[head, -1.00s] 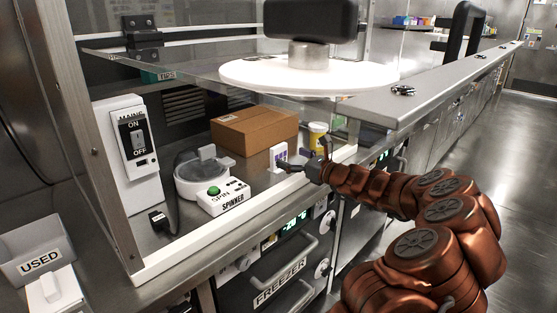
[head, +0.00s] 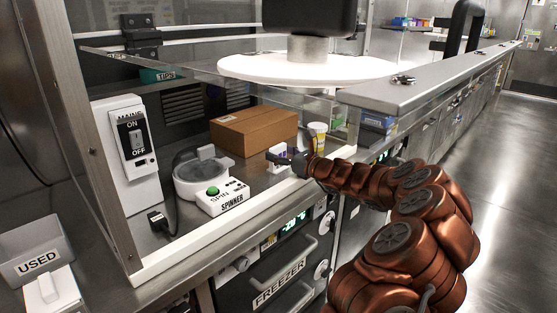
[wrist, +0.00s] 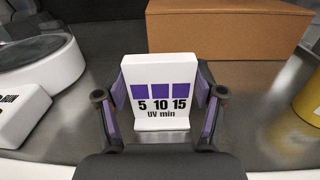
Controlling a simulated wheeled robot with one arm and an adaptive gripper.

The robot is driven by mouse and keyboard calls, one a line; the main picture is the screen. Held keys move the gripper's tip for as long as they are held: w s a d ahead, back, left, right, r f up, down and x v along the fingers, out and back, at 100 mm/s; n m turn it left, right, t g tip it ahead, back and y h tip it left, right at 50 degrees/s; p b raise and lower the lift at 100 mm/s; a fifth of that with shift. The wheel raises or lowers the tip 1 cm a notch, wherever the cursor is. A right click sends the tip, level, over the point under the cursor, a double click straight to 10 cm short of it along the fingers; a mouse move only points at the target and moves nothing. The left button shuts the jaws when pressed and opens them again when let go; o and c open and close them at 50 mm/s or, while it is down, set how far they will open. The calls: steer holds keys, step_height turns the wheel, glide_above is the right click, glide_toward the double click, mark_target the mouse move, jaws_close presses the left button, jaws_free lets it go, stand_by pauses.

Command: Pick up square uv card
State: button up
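The white UV card (wrist: 160,90) stands upright on the bench, with a row of purple squares over "5 10 15" and "UV min". It also shows small in the head view (head: 276,154), partly hidden by my gripper. My gripper (wrist: 160,92) is open, with one purple-padded finger beside each side edge of the card. The fingertips are very close to the edges; I cannot tell if they touch. In the head view my gripper (head: 288,160) reaches in low over the bench's front edge.
A cardboard box (head: 254,130) stands behind the card. A yellow-and-white container (head: 317,138) is to the right. The spinner (head: 213,180) is to the left. A clear shelf and white disc (head: 305,68) hang above. The bench's white front rim (head: 215,232) runs below my arm.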

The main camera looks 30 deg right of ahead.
steer(key=c, duration=0.5)
steer(key=shift+o, duration=0.2)
steer(key=shift+r, duration=0.1)
